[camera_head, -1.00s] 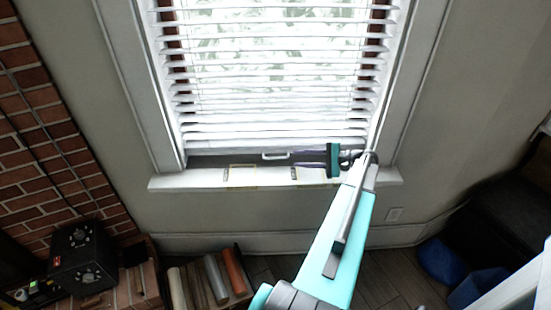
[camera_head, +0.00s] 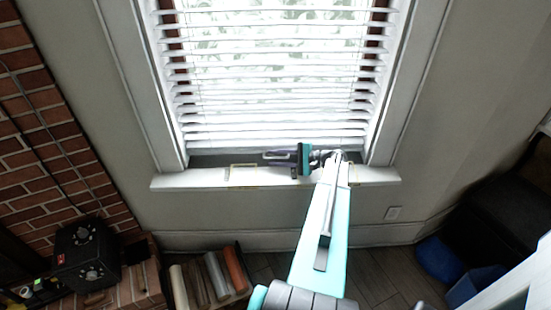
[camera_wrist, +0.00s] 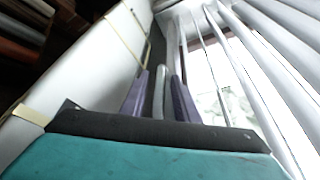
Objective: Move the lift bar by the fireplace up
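The lift bar is a small white handle at the bottom of the white blind, just above the window sill. In the head view my gripper (camera_head: 266,156) reaches in from the right along the sill and covers most of the bar. In the wrist view the two purple fingers of my gripper (camera_wrist: 160,76) stand apart, with the white lift bar (camera_wrist: 160,92) between them. Dark gaps show on both sides of the bar, so the fingers look open around it. The white blind (camera_head: 265,80) hangs almost fully down, its slats tilted open.
The white window sill (camera_head: 190,181) runs close beneath my gripper. Window trim stands on both sides. A brick fireplace wall (camera_head: 30,130) and a black box (camera_head: 86,255) are at the left. Dark furniture (camera_head: 500,205) is at the lower right.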

